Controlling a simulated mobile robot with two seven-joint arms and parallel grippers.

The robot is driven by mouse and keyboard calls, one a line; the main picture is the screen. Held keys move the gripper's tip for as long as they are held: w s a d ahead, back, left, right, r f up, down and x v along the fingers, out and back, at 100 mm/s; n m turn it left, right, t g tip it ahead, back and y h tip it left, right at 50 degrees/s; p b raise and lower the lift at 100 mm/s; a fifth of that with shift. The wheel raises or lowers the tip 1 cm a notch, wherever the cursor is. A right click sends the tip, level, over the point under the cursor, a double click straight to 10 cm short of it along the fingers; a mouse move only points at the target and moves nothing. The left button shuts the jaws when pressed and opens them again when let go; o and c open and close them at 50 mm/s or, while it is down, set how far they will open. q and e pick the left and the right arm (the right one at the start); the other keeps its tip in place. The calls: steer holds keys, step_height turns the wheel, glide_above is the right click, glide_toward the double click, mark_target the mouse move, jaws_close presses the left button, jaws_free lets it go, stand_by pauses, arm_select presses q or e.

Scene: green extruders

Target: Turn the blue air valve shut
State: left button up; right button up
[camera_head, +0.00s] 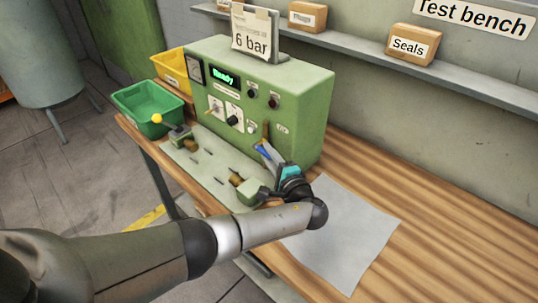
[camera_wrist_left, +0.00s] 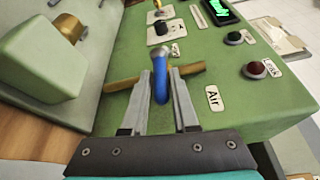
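The blue air valve handle (camera_wrist_left: 160,77) is on the front of the green test machine (camera_head: 300,85), left of the "Air" label (camera_wrist_left: 214,98) in the left wrist view. A brass pipe (camera_wrist_left: 190,69) runs behind it, and the handle appears to lie across the pipe. In the head view the valve handle (camera_head: 263,149) is partly hidden by my gripper. My left gripper (camera_wrist_left: 162,82) has one finger on each side of the handle, with narrow gaps showing, so it looks open around it. My right gripper is in neither view.
A green bin (camera_head: 147,103) and a yellow bin (camera_head: 172,66) stand to the left. A "6 bar" sign (camera_head: 252,32) stands on top. A pale sheet (camera_head: 345,235) covers bench at the right.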

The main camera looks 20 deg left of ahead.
arm_select(q)
steer(key=o, duration=0.3)
steer(key=v, duration=1.5)
steer(key=shift+d+p, duration=0.1)
steer(key=shift+p, duration=0.3)
steer(key=shift+s, duration=0.1)
